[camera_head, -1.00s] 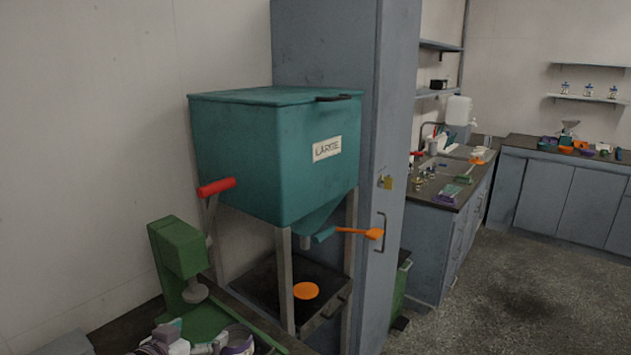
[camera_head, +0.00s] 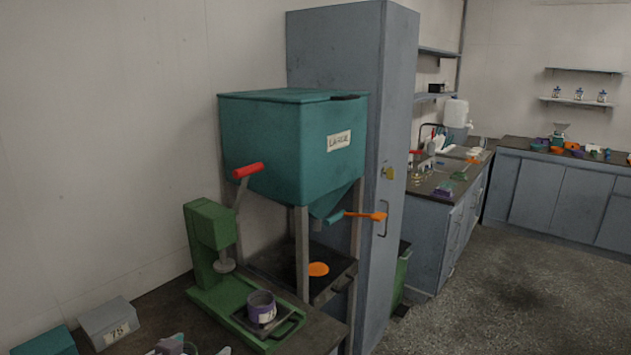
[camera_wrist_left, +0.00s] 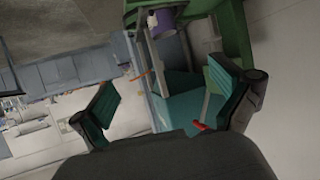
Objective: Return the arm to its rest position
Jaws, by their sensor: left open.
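My left gripper (camera_wrist_left: 162,78) shows in the left wrist view with its two teal-padded fingers spread wide and nothing between them. Beyond the fingers, that view shows the scene tilted, with the teal hopper (camera_wrist_left: 185,105) and a purple container (camera_wrist_left: 164,20) some way off. My right gripper is in neither view.
A green press (camera_head: 210,235) stands on the bench with a purple container (camera_head: 262,306) on its base. A grey box (camera_head: 108,322) sits front left. Open floor (camera_head: 510,290) lies right.

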